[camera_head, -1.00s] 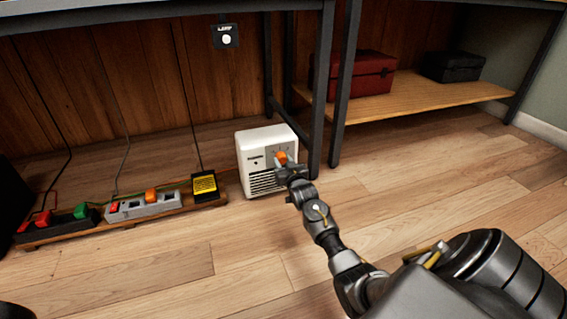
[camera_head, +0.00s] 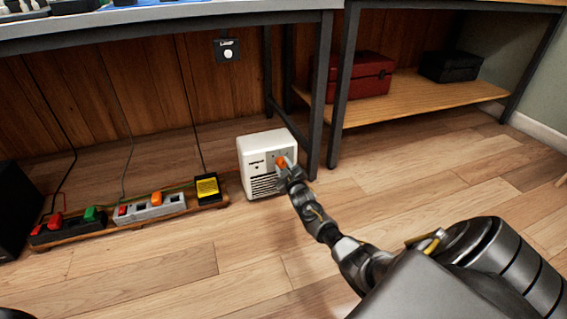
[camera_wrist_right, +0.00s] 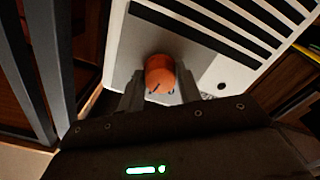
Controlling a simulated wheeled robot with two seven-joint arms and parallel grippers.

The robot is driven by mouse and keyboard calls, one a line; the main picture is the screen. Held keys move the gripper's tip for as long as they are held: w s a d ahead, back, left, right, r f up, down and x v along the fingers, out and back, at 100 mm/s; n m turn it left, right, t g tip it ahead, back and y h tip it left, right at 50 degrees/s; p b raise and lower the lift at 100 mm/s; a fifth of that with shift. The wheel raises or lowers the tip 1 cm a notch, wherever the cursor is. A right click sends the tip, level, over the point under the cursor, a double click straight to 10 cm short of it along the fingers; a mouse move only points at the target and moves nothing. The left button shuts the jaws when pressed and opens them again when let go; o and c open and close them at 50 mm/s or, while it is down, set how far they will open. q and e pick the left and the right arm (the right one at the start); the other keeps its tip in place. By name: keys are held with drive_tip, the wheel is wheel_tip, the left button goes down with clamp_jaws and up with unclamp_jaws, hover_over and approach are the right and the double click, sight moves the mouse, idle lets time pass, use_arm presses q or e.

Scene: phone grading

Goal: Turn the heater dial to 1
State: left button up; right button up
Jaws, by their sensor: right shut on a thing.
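The heater is a small white box (camera_head: 255,147) with dark vent slots, standing on the floor by the table leg. Its orange dial (camera_wrist_right: 159,74) is on the front face, with a dark pointer line on it; the number it points at cannot be read. My right gripper (camera_head: 284,167) reaches the heater's front. In the right wrist view its two fingers sit on either side of the dial, shut on it. The dial also shows as a small orange spot in the head view (camera_head: 281,161). My left gripper is not in view.
A lamp switch (camera_head: 227,50) hangs above. A table leg (camera_head: 321,100) stands close right of the heater. A red toolbox (camera_head: 360,75) sits on the shelf. The floor in front is clear.

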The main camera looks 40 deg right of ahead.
drive_tip(key=shift+n+p, duration=0.45)
drive_tip(key=shift+n, duration=0.35)
drive_tip(key=o, duration=1)
